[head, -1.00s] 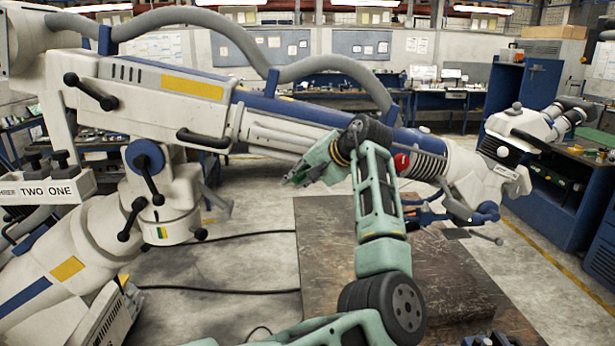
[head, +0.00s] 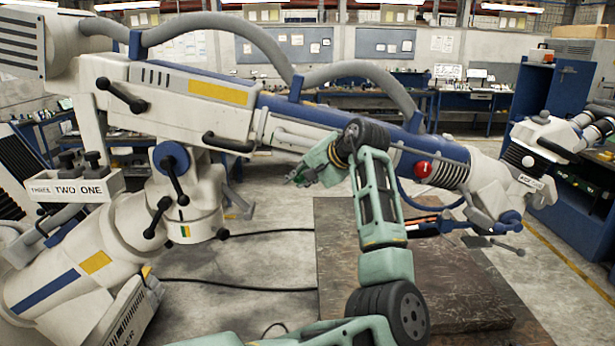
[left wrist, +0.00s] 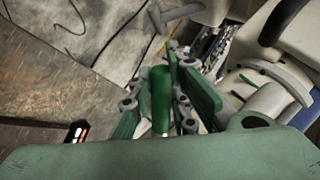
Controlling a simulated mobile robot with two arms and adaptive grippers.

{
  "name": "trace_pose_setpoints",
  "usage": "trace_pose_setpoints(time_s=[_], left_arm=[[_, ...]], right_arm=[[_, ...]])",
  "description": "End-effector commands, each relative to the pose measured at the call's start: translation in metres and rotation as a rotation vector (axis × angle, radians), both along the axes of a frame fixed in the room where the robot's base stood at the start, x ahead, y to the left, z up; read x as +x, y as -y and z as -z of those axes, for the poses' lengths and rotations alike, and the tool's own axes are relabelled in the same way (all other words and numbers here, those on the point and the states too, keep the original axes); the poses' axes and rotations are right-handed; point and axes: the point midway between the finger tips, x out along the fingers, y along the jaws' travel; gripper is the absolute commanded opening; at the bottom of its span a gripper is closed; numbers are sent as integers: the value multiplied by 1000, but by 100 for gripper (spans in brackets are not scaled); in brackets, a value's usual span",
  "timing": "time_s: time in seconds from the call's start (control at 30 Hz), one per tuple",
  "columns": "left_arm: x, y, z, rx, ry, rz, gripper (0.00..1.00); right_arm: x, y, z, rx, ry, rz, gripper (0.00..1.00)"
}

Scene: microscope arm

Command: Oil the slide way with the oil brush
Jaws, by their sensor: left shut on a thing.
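The microscope arm (head: 205,92) slants across the head view from upper left to right. A long blue rail (head: 310,113) runs along its top; I cannot tell for sure which surface is the slide way. My left gripper (head: 303,174) is in front of the arm's middle, pointing left, just below the pale tube. In the left wrist view the left gripper (left wrist: 165,105) is shut around a green cylindrical handle (left wrist: 161,88), which I take for the oil brush. Its bristles cannot be made out. My right gripper is not in view.
A holder (head: 75,185) labelled THREE, TWO, ONE with dark knobs sits at the left. Black clamp levers (head: 170,185) stick out from the microscope joint. A dark worn plate (head: 460,280) lies on the floor at the right. Blue cabinets (head: 555,95) stand behind.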

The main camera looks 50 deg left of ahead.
Motion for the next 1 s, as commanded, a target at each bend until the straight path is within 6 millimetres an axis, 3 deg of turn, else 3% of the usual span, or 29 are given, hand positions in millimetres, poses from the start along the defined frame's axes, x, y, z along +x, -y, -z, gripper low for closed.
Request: trace_pose_setpoints(time_s=[0.17,0.73,1.0], left_arm=[[-12,-10,-7,2,2,-2,0],[-38,-31,-13,2,2,-2,0],[-36,-30,-13,0,0,0,0]], right_arm=[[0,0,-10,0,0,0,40],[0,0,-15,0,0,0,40],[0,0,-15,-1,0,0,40]])
